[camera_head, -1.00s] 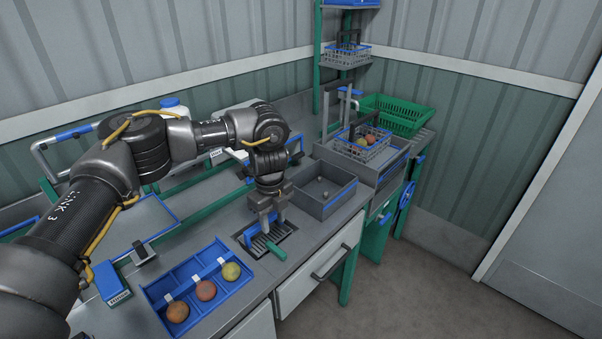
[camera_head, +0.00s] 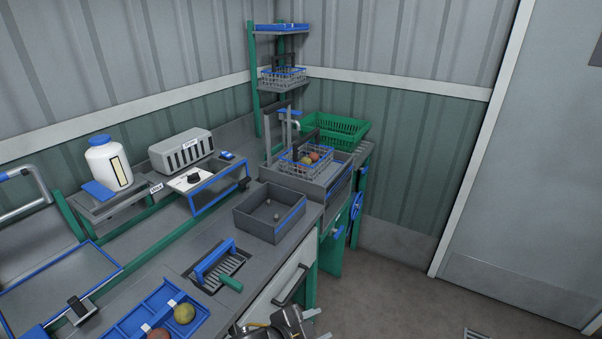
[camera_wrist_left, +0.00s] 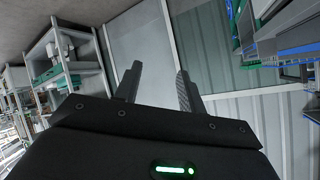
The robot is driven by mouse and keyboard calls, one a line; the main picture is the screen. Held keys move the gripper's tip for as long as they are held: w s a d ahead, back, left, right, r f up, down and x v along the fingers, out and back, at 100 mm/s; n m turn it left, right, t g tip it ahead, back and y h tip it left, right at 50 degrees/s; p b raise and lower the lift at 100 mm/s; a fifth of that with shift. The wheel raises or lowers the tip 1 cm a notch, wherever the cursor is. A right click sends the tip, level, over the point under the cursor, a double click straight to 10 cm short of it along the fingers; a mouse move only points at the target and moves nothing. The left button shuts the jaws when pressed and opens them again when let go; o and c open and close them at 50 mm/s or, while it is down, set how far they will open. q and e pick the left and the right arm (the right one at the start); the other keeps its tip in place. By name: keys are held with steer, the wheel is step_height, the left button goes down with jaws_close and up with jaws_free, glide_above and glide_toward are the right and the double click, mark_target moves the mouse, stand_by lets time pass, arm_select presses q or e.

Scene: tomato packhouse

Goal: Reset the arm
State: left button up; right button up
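My left gripper (camera_head: 318,323) shows at the bottom edge of the head view, in front of the counter's drawer side. The rest of my left arm is out of that picture. In the left wrist view the gripper's two fingers (camera_wrist_left: 157,88) stand apart with nothing between them. The gripper is open and empty. My right gripper is in neither view.
A blue tray (camera_head: 131,325) with tomatoes lies at the counter's front, beside a blue-handled grate (camera_head: 229,269). A grey bin (camera_head: 245,222) stands beyond. A wire basket (camera_head: 290,163) with fruit and a green crate (camera_head: 347,137) are farther back.

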arm_select(q)
steer(key=s+a+f+n+g+y, duration=0.1)
steer(key=s+a+f+n+y, duration=0.25)
steer(key=s+a, duration=0.45)
steer(key=s+a+f+n+g+y, duration=0.25)
steer(key=s+a+n, duration=0.3)
steer(key=a, duration=0.45)
steer(key=s+a+f+n+y, duration=0.2)
steer(key=s+a+f+n, duration=0.15)
steer(key=s+a, duration=0.5)
step_height(320, 180, down, 25)
steer(key=a+g, duration=0.1)
steer(key=g, duration=0.1)
steer(key=s+a+f+g, duration=0.1)
steer(key=s+a+f, duration=0.2)
steer(key=s+f, duration=1.3)
steer(key=shift+s+a+f+y, duration=0.2)
steer(key=shift+s+y, duration=0.1)
steer(key=shift+y, duration=0.1)
steer(key=shift+n, duration=0.25)
